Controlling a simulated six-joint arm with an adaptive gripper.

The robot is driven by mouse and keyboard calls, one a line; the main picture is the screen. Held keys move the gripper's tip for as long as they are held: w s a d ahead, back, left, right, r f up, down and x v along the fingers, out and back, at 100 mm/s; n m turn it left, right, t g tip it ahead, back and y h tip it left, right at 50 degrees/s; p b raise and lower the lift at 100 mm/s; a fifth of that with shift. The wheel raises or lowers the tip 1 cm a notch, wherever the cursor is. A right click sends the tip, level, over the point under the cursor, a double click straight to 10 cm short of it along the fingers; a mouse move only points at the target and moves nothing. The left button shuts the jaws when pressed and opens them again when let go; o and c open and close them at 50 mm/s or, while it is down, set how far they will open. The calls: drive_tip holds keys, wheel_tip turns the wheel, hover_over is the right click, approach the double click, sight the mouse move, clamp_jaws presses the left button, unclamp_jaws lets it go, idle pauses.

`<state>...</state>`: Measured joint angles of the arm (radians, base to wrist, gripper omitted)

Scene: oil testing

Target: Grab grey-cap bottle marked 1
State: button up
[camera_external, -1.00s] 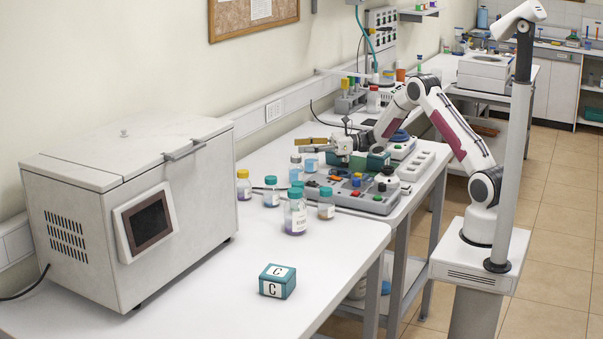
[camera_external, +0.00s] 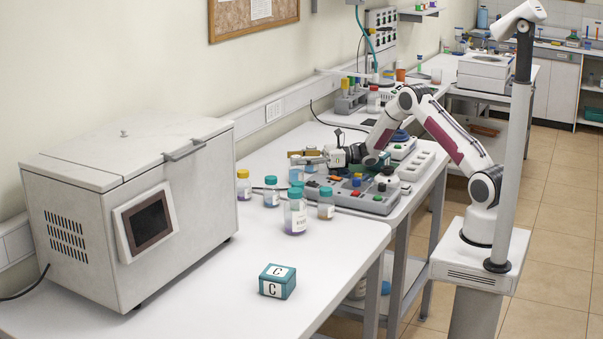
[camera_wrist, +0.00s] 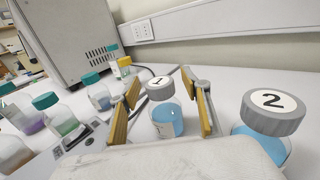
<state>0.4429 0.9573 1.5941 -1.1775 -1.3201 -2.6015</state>
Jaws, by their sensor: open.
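The grey-cap bottle marked 1 (camera_wrist: 167,119) stands upright in the wrist view with blue liquid inside. My gripper (camera_wrist: 160,92) is open, with one tan-padded finger on each side of this bottle. Gaps show between the bottle and both pads, so the fingers do not appear to touch it. The grey-cap bottle marked 2 (camera_wrist: 262,142) stands just to the right, outside the right finger, also with blue liquid. In the external view my gripper (camera_external: 305,157) is low over the bench behind the teal-cap bottles, and it largely hides the bottle marked 1.
Several teal-cap bottles (camera_wrist: 66,124) and a yellow-cap bottle (camera_wrist: 122,67) stand left of the gripper in the wrist view. A control panel with coloured buttons (camera_external: 352,190) lies close by. A large white machine (camera_external: 80,230) stands at left. The front bench is mostly clear around a teal C box (camera_external: 277,281).

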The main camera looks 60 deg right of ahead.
drive_tip(key=shift+w+a, duration=0.1)
idle(0.4)
clamp_jaws()
drive_tip(key=shift+r, duration=0.2)
drive_tip(key=shift+r, duration=4.85)
